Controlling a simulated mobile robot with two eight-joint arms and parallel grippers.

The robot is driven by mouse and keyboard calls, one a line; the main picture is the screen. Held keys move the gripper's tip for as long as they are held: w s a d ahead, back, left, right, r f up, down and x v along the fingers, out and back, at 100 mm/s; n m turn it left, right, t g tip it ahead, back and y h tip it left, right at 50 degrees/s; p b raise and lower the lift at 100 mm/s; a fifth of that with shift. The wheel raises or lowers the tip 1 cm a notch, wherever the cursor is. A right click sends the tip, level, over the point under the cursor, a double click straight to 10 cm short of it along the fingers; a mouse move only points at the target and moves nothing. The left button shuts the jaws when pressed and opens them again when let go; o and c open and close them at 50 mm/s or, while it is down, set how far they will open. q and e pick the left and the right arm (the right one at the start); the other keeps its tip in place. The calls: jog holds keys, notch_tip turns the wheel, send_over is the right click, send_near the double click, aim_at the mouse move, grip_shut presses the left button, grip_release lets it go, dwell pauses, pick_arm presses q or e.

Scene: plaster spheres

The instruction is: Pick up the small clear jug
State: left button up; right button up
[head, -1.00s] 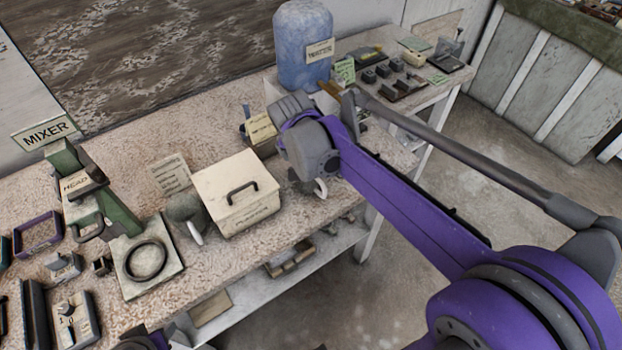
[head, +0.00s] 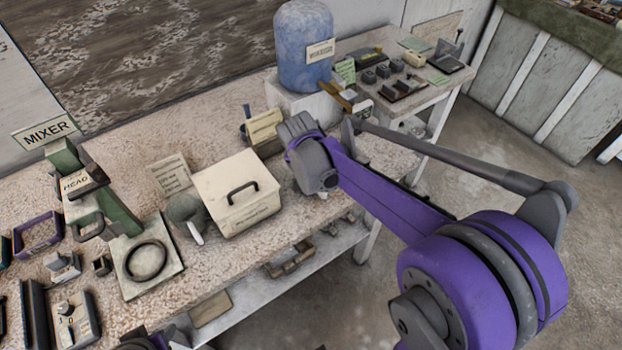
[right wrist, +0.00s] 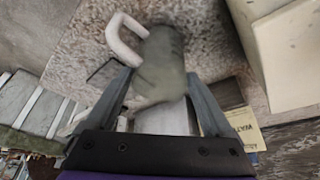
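In the right wrist view a small greyish, see-through jug (right wrist: 161,68) with a white loop handle lies ahead of my right gripper (right wrist: 163,72). The handle is at the upper left of the jug. The two fingers stand wide apart, one on each side of the jug's body in the picture; blur hides any contact. In the head view my right wrist hangs over the table just right of the lidded box and hides most of this spot. A similar jug with a white handle (head: 187,209) stands left of the box. My left gripper's fingers do not show.
The cream lidded box (head: 237,196) is close to the left of my right wrist. A label stand (head: 263,127) and a large blue bottle (head: 304,45) on a white block are behind it. The green mixer (head: 112,205) is at the left. The table's front edge is near.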

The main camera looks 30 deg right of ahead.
grip_shut()
